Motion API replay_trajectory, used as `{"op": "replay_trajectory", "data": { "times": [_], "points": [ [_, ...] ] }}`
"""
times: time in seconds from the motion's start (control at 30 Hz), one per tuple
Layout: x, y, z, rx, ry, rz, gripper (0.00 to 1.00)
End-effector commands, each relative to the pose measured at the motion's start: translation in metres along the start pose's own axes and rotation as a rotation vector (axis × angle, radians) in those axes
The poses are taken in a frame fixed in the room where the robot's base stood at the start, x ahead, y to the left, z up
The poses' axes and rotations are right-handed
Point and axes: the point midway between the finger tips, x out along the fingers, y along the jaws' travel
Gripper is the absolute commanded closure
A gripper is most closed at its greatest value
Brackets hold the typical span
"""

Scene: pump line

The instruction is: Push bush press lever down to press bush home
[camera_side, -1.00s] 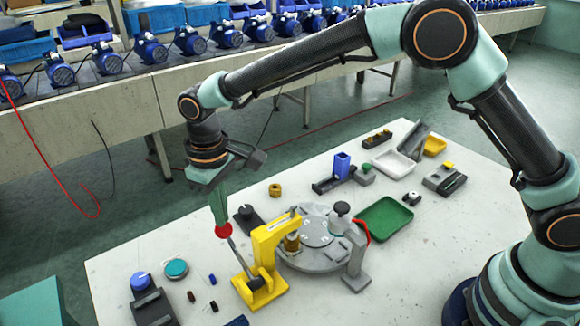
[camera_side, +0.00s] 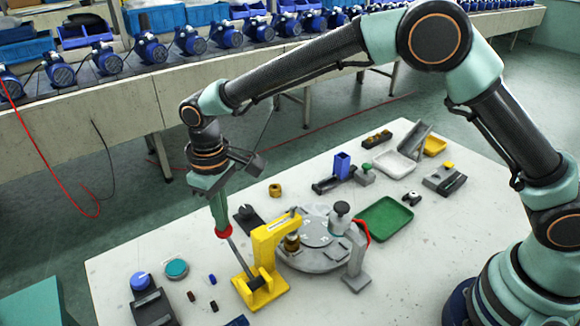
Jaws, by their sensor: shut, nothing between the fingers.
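The yellow bush press (camera_side: 268,242) stands left of the round grey turntable (camera_side: 310,262), its arch reaching over the turntable's edge. Its lever (camera_side: 240,259) is a thin dark rod that slants up and left from the press base to a red knob (camera_side: 223,232). My gripper (camera_side: 221,222) is shut and empty, pointing down, with its tips at the top of the red knob and apparently touching it. A brass-coloured part (camera_side: 292,242) sits under the head of the press. Whether the bush is seated cannot be seen.
A grey post with a dark knob (camera_side: 341,207) stands at the turntable's right. A green tray (camera_side: 385,219) lies beyond it. A teal button (camera_side: 176,268), a blue-knobbed box (camera_side: 142,282) and small pegs lie at the front left. A brass ring (camera_side: 275,190) lies behind the press.

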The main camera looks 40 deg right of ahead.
Motion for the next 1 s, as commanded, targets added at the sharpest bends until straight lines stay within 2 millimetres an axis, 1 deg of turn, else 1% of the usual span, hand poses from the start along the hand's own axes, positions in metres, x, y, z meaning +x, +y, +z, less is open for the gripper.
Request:
{"op": "replay_trajectory", "data": {
  "times": [0.5, 1.0],
  "points": [
    [0.01, 0.0, 0.001, 0.0, -0.002, 0.0, 1.0],
    [0.013, 0.0, 0.0, 0.0, -0.001, 0.0, 1.0]
  ]
}}
